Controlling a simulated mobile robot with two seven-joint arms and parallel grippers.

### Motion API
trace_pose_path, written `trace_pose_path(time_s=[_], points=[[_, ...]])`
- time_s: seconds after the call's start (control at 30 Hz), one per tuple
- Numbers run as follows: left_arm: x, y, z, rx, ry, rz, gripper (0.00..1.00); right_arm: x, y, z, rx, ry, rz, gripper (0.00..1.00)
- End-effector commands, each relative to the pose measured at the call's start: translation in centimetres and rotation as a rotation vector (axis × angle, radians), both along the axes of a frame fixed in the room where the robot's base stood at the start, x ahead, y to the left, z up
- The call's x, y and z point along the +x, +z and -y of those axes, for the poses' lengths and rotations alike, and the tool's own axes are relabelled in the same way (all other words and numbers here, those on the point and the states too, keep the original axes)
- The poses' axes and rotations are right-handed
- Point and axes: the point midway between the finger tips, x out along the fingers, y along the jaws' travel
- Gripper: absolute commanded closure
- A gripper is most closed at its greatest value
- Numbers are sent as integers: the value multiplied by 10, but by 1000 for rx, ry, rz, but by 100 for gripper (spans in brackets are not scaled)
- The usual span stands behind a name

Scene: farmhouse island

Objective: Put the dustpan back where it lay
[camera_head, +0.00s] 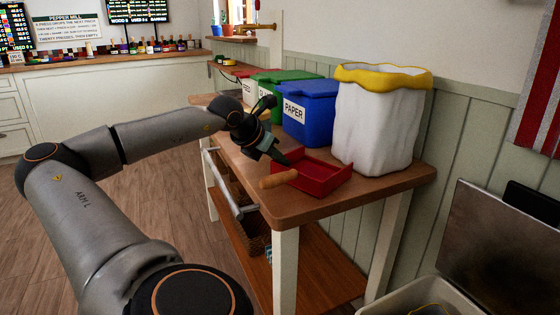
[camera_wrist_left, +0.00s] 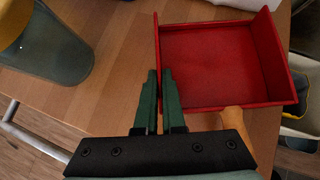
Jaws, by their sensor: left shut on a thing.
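The red dustpan (camera_head: 318,174) is a shallow square tray with a short wooden handle (camera_head: 278,180) pointing to the front left. It is over the wooden worktop, near its front edge; I cannot tell whether it rests on it or hangs just above. My left gripper (camera_head: 277,156) is at its far left side, with its fingers shut on the side wall. In the left wrist view the narrow green fingers (camera_wrist_left: 160,100) close on the left wall of the dustpan (camera_wrist_left: 215,65), and the handle (camera_wrist_left: 237,122) shows below. My right gripper is not in view.
A white bin with a yellow rim (camera_head: 378,120) stands right behind the dustpan. Blue (camera_head: 310,112), green and red-lidded bins line the wall. A silver rail (camera_head: 228,185) runs along the worktop's front. A grey-green rounded container (camera_wrist_left: 50,50) is near the gripper.

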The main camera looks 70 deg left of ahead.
Motion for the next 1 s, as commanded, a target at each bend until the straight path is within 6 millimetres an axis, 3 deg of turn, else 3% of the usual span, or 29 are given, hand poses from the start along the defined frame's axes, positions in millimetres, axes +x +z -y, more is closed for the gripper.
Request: trace_pose_path(time_s=[0.2, 0.23, 0.5, 0.8, 1.0], points=[[0, -2, 0, 0, 1, 1, 100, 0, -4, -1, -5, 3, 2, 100], [0, -2, 0, 0, 0, -1, 92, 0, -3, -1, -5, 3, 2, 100], [0, -1, 0, 0, 0, -1, 64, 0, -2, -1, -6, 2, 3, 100], [0, 2, 0, 0, 0, 0, 64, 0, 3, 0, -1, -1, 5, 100], [-21, 25, 9, 4, 4, -1, 64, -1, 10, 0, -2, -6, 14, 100]])
